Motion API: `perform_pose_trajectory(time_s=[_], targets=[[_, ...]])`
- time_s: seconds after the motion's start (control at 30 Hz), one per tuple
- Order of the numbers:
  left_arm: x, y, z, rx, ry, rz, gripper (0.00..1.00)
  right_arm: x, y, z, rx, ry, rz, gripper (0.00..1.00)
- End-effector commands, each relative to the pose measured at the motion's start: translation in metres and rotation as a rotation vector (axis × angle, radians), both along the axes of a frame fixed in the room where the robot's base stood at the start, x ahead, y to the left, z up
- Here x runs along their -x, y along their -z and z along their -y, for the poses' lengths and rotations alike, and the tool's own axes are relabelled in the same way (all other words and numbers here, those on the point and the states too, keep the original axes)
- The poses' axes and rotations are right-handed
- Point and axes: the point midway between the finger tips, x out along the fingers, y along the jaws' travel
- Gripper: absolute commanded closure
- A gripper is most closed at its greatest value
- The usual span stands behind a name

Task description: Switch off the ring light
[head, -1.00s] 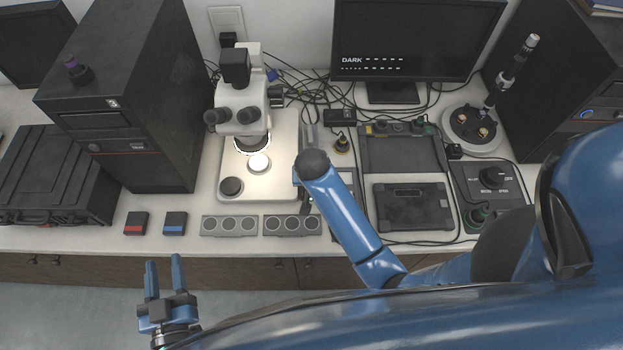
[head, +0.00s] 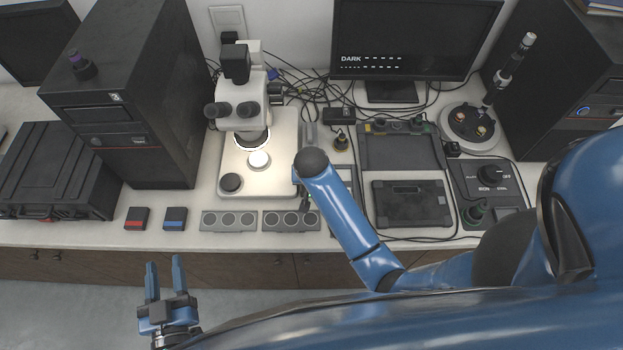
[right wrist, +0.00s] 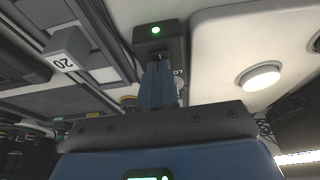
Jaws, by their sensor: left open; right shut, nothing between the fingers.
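The microscope (head: 241,105) stands on a pale base at the centre left. The ring light (head: 265,141) around its lower end glows white. A small dark box (right wrist: 156,42) with a lit green lamp is at the top of the right wrist view, beside the pale microscope base. My right gripper (right wrist: 160,72) is shut and empty, its fingertips close to the box; I cannot tell whether they touch. In the head view my right arm hides most of that box and the right gripper. My left gripper (head: 165,278) is open and empty, in front of the bench edge.
Two grey blocks with round recesses (head: 229,221) and two small dark boxes with red and blue stripes (head: 137,218) lie along the front edge. A black tower (head: 140,100) stands left. A monitor (head: 415,40), cables and a dial panel (head: 490,178) are right.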

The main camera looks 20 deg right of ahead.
Motion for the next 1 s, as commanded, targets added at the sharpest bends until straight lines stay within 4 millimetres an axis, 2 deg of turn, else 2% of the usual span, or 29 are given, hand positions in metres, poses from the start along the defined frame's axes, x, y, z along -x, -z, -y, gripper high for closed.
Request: perform_pose_trajectory(time_s=[0.5,0.83,1.0], targets=[[0.000,-0.011,0.000,0.000,0.000,0.001,0.57,0.017,0.002,-0.004,0.001,-0.001,-0.006,1.00],[0.000,-0.010,0.000,0.000,0.000,0.001,0.57,0.017,0.002,-0.004,0.000,0.000,-0.006,1.00],[0.000,-0.017,0.000,0.000,0.000,0.001,0.57,0.015,-0.005,-0.004,0.000,-0.001,-0.004,1.00]])
